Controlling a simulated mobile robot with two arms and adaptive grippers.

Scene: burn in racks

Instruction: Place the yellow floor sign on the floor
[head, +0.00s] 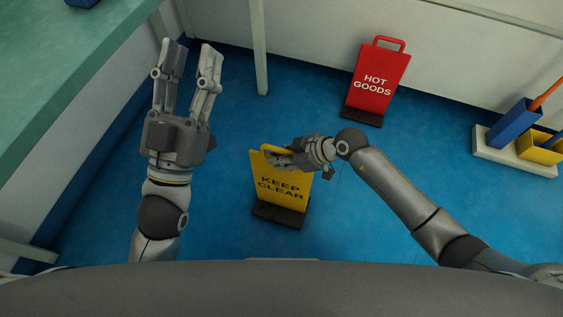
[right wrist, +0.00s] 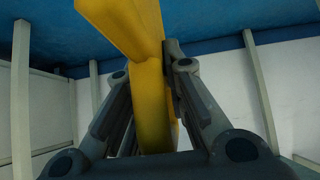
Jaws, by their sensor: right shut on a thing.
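The yellow floor sign (head: 281,188) reads "KEEP CLEAR" and has a dark base (head: 280,214). It looks upright, low over or on the blue floor; I cannot tell whether its base touches. My right gripper (head: 275,160) is shut on the sign near the handle at its top. In the right wrist view the yellow sign (right wrist: 150,100) runs between the two fingers of the right gripper (right wrist: 150,95). My left gripper (head: 190,65) is open and empty, raised at the left, apart from the sign.
A red "HOT GOODS" sign (head: 378,82) stands on the floor near the back wall. A white tray (head: 515,157) with blue and yellow bins is at the right. A green-topped table (head: 70,75) is at the left. Blue floor (head: 350,220) is clear around the yellow sign.

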